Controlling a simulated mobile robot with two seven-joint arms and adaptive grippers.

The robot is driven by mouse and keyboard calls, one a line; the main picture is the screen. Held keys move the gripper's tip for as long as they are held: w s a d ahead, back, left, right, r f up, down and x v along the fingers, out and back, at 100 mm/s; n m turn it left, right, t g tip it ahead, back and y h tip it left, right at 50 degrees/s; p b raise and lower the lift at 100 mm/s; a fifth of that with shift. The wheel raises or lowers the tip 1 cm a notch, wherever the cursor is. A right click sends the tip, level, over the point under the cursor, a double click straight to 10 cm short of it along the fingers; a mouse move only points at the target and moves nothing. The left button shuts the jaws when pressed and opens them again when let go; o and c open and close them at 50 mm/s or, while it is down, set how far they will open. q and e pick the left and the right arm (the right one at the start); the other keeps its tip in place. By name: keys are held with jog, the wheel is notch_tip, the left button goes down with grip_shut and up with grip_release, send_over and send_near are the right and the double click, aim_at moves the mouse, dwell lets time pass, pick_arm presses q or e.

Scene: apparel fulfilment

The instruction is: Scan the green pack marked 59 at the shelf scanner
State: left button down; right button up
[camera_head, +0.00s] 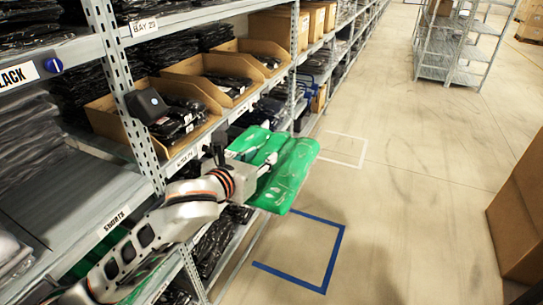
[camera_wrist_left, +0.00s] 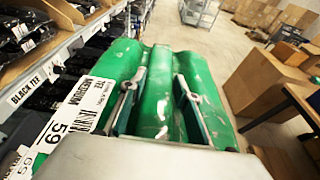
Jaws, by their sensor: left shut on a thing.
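The green pack (camera_head: 291,172) is in my left gripper (camera_head: 256,163), held out over the aisle just in front of the shelf. In the left wrist view the pack (camera_wrist_left: 205,75) spreads past both fingers of the gripper (camera_wrist_left: 157,86), which are shut on it. Its white label (camera_wrist_left: 72,108) reads 59, with "TEE" and "MEDIUM", and hangs at the pack's left side. A black box-shaped device (camera_head: 147,104), which looks like the shelf scanner, sits on the shelf upright, left of and apart from the pack. My right gripper is not in view.
Cardboard bins (camera_head: 206,84) with dark packs line the shelf behind the pack. A metal shelf board (camera_head: 75,198) lies near my left arm. Blue tape (camera_head: 327,262) marks the floor. The aisle is open; a large carton (camera_head: 518,215) stands at the right.

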pick_arm(q)
jog(key=shift+w+a+f, duration=0.25)
jog(key=shift+a+f, duration=0.05)
jog(key=shift+a, duration=0.35)
jog(key=shift+d+r, duration=0.1)
jog(key=s+d+r, duration=0.2)
jog(key=d+r, duration=0.3)
jog(key=r, duration=0.3)
jog(key=shift+d, duration=0.15)
